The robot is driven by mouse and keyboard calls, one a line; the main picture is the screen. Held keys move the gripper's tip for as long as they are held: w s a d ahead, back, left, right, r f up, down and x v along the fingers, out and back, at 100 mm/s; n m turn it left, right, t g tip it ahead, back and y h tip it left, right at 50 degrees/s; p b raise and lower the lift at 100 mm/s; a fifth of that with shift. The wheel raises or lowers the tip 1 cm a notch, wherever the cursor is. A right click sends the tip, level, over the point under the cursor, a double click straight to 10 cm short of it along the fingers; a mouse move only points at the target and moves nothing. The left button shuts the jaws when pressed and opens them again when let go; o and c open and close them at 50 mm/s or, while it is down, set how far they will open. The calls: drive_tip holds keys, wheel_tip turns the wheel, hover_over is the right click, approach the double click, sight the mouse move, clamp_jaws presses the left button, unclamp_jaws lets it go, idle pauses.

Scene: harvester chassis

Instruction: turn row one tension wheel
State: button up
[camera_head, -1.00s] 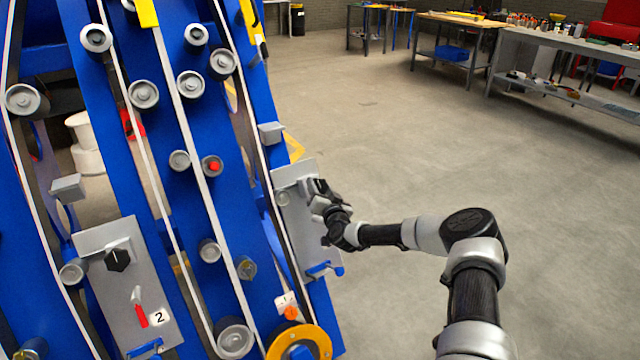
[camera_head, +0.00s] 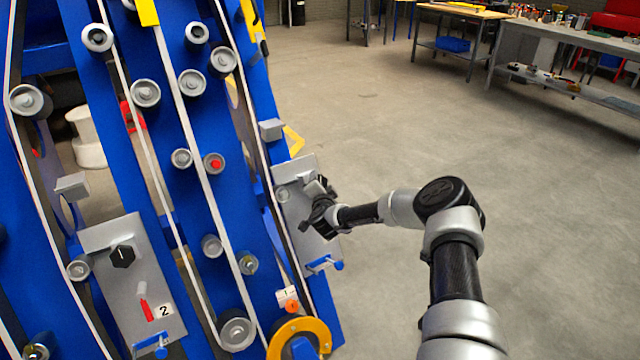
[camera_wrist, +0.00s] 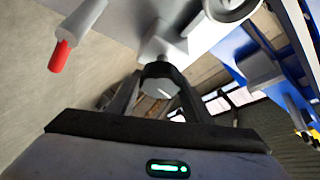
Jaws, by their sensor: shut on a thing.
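The row one tension wheel (camera_wrist: 160,78) is a dark, faceted knob with a pale end face, on a short grey mount. It sits between the two fingers of my gripper (camera_wrist: 158,95), which is shut on it in the wrist view. In the head view my gripper (camera_head: 318,208) is at the grey panel (camera_head: 298,178) on the right side of the blue chassis, and it hides the wheel there. A lever with a red handle (camera_wrist: 60,54) shows beside the wheel in the wrist view.
A similar panel (camera_head: 95,240) marked 2 carries a black knob (camera_head: 122,256) and a red lever at left. A grey block (camera_head: 271,129) and a blue-handled bracket (camera_head: 325,264) stick out near my gripper. Workbenches stand at the back right; the floor between is open.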

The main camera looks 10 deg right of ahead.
drive_tip(key=o, duration=1.1)
drive_tip(key=shift+c, duration=0.2)
drive_tip(key=p+v, duration=0.3)
drive_tip(key=v, duration=1.4)
drive_tip(key=shift+s+r, duration=0.15)
drive_tip(key=shift+s, duration=0.05)
